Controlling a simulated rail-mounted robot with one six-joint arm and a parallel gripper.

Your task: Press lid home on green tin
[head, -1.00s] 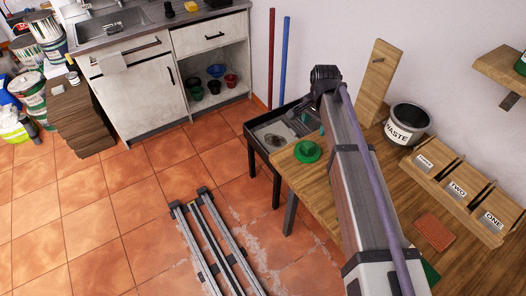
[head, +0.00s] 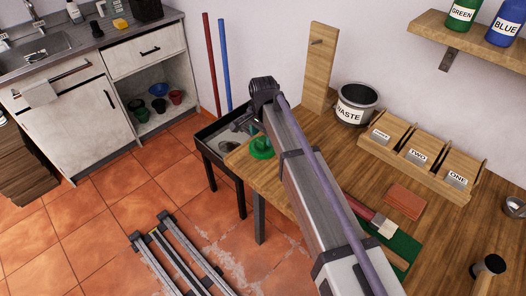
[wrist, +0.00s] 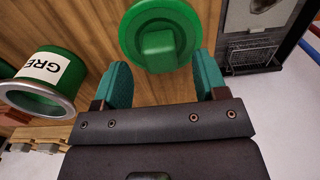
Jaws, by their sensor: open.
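A green round lid (head: 262,149) with a raised block grip lies at the left end of the wooden table. In the wrist view the lid (wrist: 131,30) is at top centre, its grip beyond and between my fingertips. My gripper (wrist: 163,72) is open, with a teal-padded finger on each side and nothing held. I cannot tell the height gap to the lid. A green tin (wrist: 64,63) with a partly visible "GRE" label and metal rim is left of my gripper in the wrist view. I cannot make out this tin in the head view, where my arm covers part of the table.
Labelled green (head: 461,15) and blue containers (head: 503,30) stand on a shelf.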

